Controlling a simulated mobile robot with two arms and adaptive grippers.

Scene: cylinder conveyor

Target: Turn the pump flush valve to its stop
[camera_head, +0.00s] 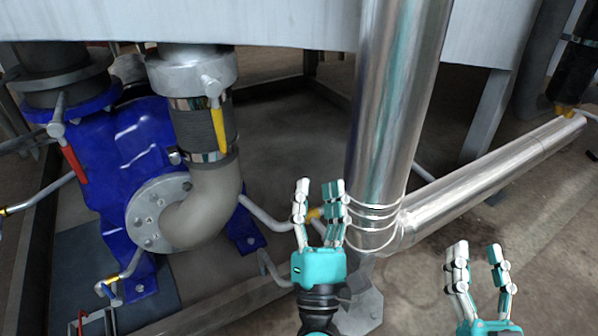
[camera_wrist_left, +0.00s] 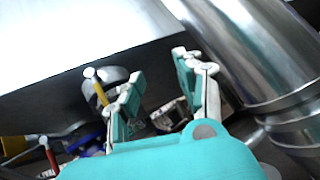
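Several valve handles show; I cannot tell by label which is the flush valve. A yellow lever (camera_head: 217,125) hangs down on the vertical pipe above the blue pump (camera_head: 125,150). A red lever (camera_head: 73,163) is at the left of the pump. A small yellow-marked fitting (camera_head: 312,214) sits on a thin pipe just behind my left gripper (camera_head: 318,192). That gripper is open and empty, fingers up. In the left wrist view its fingers (camera_wrist_left: 156,70) are apart, with the yellow lever (camera_wrist_left: 99,91) and red lever (camera_wrist_left: 48,153) beyond at the left. My right gripper (camera_head: 478,255) is open and empty.
A thick shiny pipe (camera_head: 395,100) stands just right of my left gripper, joining a slanted shiny pipe (camera_head: 490,180). A grey elbow pipe (camera_head: 205,210) meets the pump flange. A metal tank edge (camera_head: 280,25) spans the top.

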